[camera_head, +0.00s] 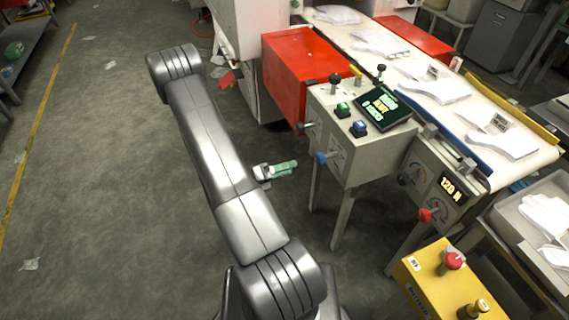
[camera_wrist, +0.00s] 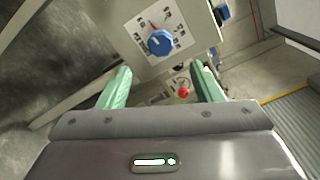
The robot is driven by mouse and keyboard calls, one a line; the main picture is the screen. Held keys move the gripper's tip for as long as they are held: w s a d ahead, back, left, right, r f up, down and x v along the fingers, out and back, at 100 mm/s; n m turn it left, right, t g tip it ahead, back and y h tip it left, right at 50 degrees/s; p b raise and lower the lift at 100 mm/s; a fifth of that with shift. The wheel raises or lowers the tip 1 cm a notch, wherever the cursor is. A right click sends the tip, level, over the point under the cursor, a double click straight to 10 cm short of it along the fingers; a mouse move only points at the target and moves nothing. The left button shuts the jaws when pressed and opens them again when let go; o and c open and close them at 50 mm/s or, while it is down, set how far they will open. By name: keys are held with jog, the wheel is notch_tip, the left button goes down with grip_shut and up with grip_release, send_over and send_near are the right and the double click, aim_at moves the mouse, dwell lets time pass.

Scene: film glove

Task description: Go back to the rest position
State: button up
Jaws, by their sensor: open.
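My gripper (camera_wrist: 160,85) shows in the wrist view with its two green fingers spread wide apart and nothing between them. Beyond the fingers, a white dial plate with a blue knob (camera_wrist: 159,42) sits on the side of a grey control box. In the head view my gripper (camera_head: 290,167) is partly hidden behind my arm, with its green fingers pointing right. It is to the left of the blue knob (camera_head: 322,158) on the grey control box (camera_head: 350,152), with a visible gap.
A conveyor (camera_head: 478,128) with white gloves runs along the upper right. A red cover (camera_head: 298,72) stands behind the control box. A yellow box with a red button (camera_head: 425,285) is at the lower right, near a grey tray of gloves (camera_head: 508,212). The floor (camera_head: 90,190) at left is mostly clear.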

aim_at(326, 157)
jog(key=shift+x, duration=6.95)
jog(key=shift+a, duration=0.1)
